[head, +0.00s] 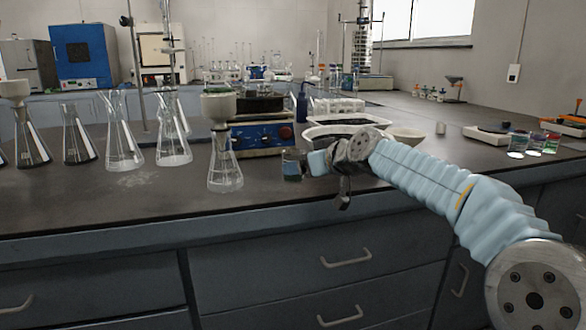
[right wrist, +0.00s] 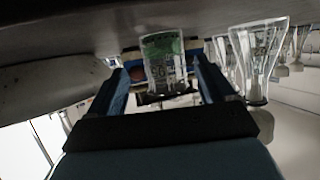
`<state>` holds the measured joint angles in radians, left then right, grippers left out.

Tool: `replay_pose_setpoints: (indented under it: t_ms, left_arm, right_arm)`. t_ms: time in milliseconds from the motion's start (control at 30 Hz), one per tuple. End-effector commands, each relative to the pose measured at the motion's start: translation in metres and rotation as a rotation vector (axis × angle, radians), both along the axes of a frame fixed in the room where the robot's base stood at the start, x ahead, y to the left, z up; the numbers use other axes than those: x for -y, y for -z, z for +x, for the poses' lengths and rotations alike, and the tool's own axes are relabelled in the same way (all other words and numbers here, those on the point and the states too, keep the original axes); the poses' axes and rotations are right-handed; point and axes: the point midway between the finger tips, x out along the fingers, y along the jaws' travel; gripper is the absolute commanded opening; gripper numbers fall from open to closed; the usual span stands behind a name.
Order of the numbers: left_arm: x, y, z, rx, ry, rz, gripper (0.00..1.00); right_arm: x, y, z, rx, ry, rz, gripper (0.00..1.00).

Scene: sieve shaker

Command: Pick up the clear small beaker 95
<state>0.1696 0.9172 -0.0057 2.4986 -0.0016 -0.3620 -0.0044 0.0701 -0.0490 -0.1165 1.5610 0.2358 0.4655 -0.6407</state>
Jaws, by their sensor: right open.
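A small clear beaker (head: 293,165) stands upright on the dark bench in the head view, just right of a conical flask. My right gripper (head: 312,163) reaches in from the right at bench height, close to the beaker. In the right wrist view, which is upside down, the beaker (right wrist: 163,62) shows between the two blue fingers of the gripper (right wrist: 163,78), with gaps at its sides. The gripper is open. Whether the fingertips reach fully past the beaker is hard to tell. My left gripper is in neither view.
A conical flask with a funnel (head: 225,165) stands just left of the beaker and also shows in the right wrist view (right wrist: 258,65). Several flasks (head: 124,145) line the bench further left. Behind are a blue-fronted device (head: 262,138) and a white tray (head: 318,131).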

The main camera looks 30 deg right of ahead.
Motion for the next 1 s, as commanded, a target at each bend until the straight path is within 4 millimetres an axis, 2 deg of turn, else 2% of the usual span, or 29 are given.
replay_pose_setpoints:
  t_ms: [300,600,900,1000]
  left_arm:
    - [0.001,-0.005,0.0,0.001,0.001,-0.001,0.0]
    - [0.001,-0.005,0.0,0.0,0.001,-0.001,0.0]
    - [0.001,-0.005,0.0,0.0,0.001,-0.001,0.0]
    - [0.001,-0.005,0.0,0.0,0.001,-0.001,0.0]
  right_arm:
    - [-0.009,0.019,0.041,-0.002,-0.001,0.001,0.82]
    - [-0.009,0.021,0.046,0.0,0.0,0.0,0.81]
    - [-0.009,0.021,0.046,-0.001,0.0,0.0,0.35]
    - [-0.009,0.02,0.046,0.0,0.0,0.0,0.24]
